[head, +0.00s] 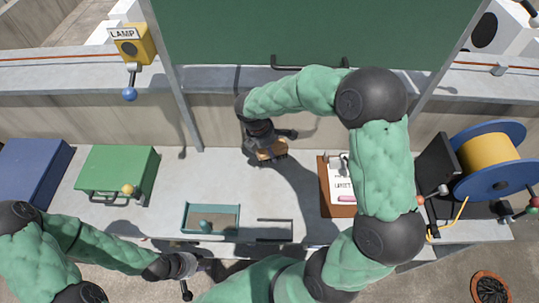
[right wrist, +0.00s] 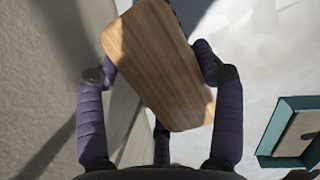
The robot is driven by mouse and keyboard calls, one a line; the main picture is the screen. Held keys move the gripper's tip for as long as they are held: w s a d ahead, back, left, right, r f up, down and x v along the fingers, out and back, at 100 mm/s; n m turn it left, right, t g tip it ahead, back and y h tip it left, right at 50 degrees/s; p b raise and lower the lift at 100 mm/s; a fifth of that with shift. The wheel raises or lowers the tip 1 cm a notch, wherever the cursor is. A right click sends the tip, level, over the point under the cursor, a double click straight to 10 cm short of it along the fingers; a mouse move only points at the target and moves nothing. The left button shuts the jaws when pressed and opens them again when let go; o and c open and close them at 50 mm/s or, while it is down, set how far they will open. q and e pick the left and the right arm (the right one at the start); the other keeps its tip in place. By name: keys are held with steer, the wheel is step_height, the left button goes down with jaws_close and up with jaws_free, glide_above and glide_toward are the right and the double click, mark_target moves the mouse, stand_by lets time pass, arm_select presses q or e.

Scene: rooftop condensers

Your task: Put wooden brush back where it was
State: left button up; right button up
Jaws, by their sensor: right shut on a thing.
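The wooden brush (head: 272,150) is in my right gripper (head: 268,138), over the back middle of the grey worktop in the head view. In the right wrist view its flat wood-grained back (right wrist: 155,70) lies between the two dark fingers, tilted. The gripper is shut on it. The bristles barely show. I cannot tell whether the brush touches the worktop. My left gripper (head: 186,283) is low in the head view, in front of the worktop's near edge. Its fingers are too small and dark to tell open from shut.
A teal tray (head: 184,216) sits near the front edge and also shows in the right wrist view (right wrist: 268,140). A green box (head: 115,165) and blue box (head: 28,165) are left. A brown clipboard (head: 324,185) and cable reel (head: 488,160) are right. A green panel (head: 310,30) stands behind.

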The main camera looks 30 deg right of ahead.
steer(key=shift+w+d+f, duration=0.2)
steer(key=shift+w+f, duration=0.05)
steer(key=shift+f, duration=0.1)
steer(key=x, duration=0.1)
steer(key=b+x, duration=0.2)
steer(key=shift+w+a+f, duration=0.2)
steer(key=shift+w+f, duration=0.15)
steer(key=shift+f, duration=0.1)
steer(key=shift+r, duration=0.1)
steer(key=o, duration=0.8)
steer(key=shift+o, duration=0.2)
steer(key=shift+p+v, duration=1.35)
steer(key=shift+v, duration=2.45)
